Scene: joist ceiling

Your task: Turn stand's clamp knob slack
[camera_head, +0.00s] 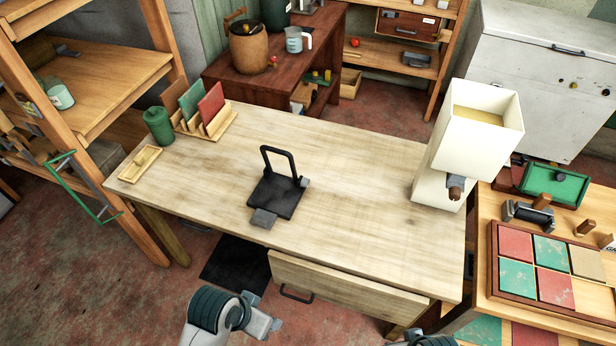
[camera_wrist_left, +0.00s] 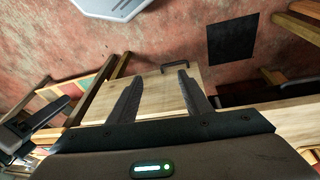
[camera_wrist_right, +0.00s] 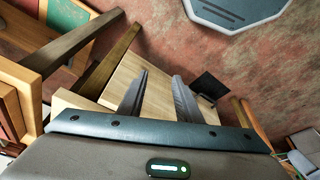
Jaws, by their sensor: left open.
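A black stand (camera_head: 277,192) with a flat base and an upright loop frame is on the pale wooden table (camera_head: 350,180). A small grey knob (camera_head: 305,182) sits at the right side of its frame. A grey block (camera_head: 263,219) is at its front edge. My left gripper (camera_wrist_left: 156,80) is open and empty, with a drawer front behind its fingers in the left wrist view. My right gripper (camera_wrist_right: 160,76) is open and empty over the table's front side. Both are well apart from the stand, which neither wrist view clearly shows.
The drawer front (camera_head: 350,288) with a dark handle is below the table's front edge. A cream appliance (camera_head: 437,187) stands at the table's right end. A card rack (camera_head: 205,125), green canister (camera_head: 158,126) and small tray (camera_head: 140,164) stand at left.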

